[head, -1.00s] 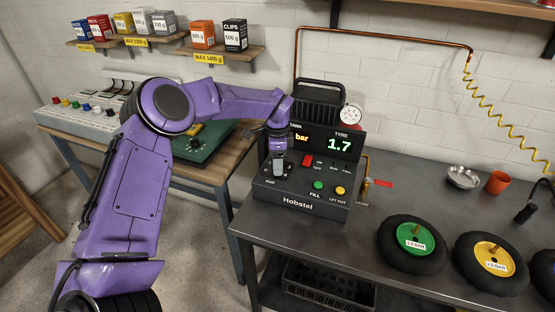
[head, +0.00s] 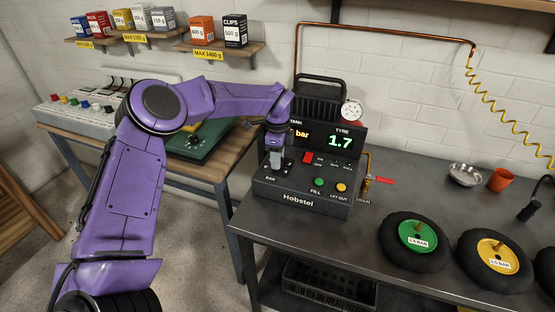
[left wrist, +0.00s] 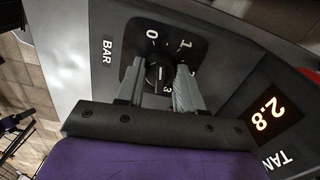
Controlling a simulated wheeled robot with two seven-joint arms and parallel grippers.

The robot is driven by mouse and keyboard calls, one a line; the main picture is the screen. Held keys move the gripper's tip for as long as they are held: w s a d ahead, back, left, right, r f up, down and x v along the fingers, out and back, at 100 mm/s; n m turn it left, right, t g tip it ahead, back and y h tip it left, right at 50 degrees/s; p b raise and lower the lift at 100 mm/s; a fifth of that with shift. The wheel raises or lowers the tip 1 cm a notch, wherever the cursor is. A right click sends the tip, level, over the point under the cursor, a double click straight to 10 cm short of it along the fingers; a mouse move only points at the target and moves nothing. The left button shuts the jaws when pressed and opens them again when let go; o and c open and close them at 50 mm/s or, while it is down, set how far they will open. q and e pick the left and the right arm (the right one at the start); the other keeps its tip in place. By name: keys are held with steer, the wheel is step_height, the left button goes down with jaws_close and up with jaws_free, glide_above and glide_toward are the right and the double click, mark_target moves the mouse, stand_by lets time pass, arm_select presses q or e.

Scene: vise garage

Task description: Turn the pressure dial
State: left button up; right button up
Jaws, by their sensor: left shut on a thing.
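The pressure dial (left wrist: 158,74) is a round black knob on a black plate marked 0, 1, 2 and 3, with BAR printed beside it. It sits at the front left of the black Hobstel compressor (head: 300,198). My left gripper (head: 277,163) reaches down over it. In the left wrist view, the two grey fingers (left wrist: 160,88) are shut on the dial, one at each side. The dial is largely hidden by the gripper in the head view. The TYRE display (head: 341,142) reads 1.7. The tank display (left wrist: 266,113) reads 2.8 in the left wrist view. My right gripper is out of view.
A red switch (head: 308,158), a green FILL button (head: 319,182) and a yellow LET OUT button (head: 342,187) are close by. A red-handled valve (head: 383,180) stands to the right. Wheels with green (head: 417,235) and yellow (head: 497,255) hubs lie on the bench.

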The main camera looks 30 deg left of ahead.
arm_select(q)
steer(key=m, duration=0.2)
steer(key=shift+m+b, duration=0.3)
steer(key=shift+m, duration=0.1)
steer(key=m, duration=0.3)
steer(key=shift+m, duration=0.3)
steer(key=m, duration=0.3)
steer(key=shift+m, duration=0.3)
steer(key=m+p, duration=0.1)
steer(key=m, duration=0.2)
steer(key=shift+r+m, duration=0.1)
steer(key=shift+m, duration=0.3)
steer(key=m+p, duration=0.1)
steer(key=m, duration=0.5)
steer(key=shift+p, duration=0.3)
steer(key=m+p, duration=0.1)
steer(key=m, duration=0.5)
steer(key=shift+p, duration=0.4)
steer(key=shift+m, duration=0.4)
